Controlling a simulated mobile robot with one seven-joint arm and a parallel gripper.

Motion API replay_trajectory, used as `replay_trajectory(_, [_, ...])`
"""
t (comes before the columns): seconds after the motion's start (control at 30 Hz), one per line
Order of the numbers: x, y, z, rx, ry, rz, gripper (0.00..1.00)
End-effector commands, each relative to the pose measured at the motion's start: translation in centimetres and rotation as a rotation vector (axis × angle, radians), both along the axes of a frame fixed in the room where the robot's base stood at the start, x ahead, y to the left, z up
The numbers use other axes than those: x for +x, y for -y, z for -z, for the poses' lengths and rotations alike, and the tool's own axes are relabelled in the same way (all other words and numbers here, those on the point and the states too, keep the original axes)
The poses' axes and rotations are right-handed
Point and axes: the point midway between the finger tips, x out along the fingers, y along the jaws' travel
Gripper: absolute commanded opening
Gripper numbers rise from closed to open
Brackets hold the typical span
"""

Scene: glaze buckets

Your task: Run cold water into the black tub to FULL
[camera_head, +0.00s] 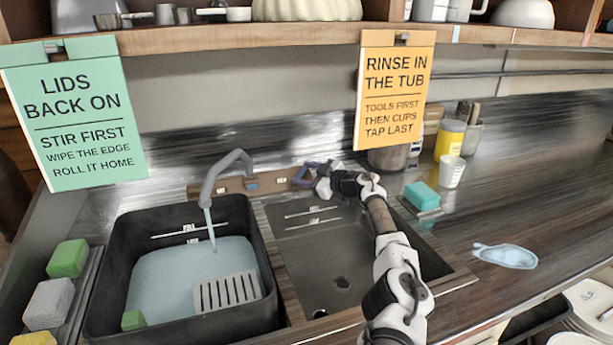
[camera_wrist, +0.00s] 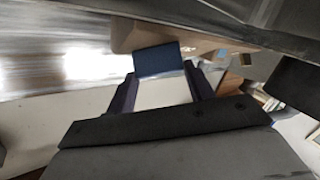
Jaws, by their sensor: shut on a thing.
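The black tub (camera_head: 100,290) fills the left sink bay. The grey tap spout (camera_head: 228,165) arches over it, and a stream of water (camera_head: 208,225) falls into it. Pale blue water (camera_head: 165,275) stands in the tub, its far edge a little below a white marked line (camera_head: 190,231) on the back wall; its lettering is too small to read. My gripper (camera_head: 300,174) is behind the sinks at the tap's wooden back rail. In the wrist view my gripper (camera_wrist: 163,88) is shut on a blue tap handle (camera_wrist: 159,60).
A slotted grey piece (camera_head: 228,292) and a green sponge (camera_head: 133,320) are in the tub. The right basin (camera_head: 335,255) is empty. Sponges (camera_head: 68,258) line the left edge; a teal sponge (camera_head: 421,196), cups and a small puddle (camera_head: 505,256) are on the right counter. Signs hang from the shelf.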

Motion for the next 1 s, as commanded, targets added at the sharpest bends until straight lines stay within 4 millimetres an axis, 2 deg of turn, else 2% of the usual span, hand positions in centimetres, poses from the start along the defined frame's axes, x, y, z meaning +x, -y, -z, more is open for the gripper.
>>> replay_trajectory(0.13, [0.0, 0.0, 0.1, -0.002, -0.001, 0.0, 0.3])
replay_trajectory(0.17, [0.0, 0.0, 0.1, -0.002, -0.001, 0.0, 0.57])
replay_trajectory(0.3, [0.0, 0.0, 0.1, -0.001, -0.002, 0.001, 0.75])
replay_trajectory(0.67, [-0.2, 0.3, 0.0, 0.0, 0.0, 0.002, 0.75])
replay_trajectory(0.83, [-1.2, 1.7, -0.2, 0.0, 0.001, 0.003, 0.75])
replay_trajectory(1.0, [-3.2, 4.3, -0.5, 0.0, 0.002, 0.004, 0.75])
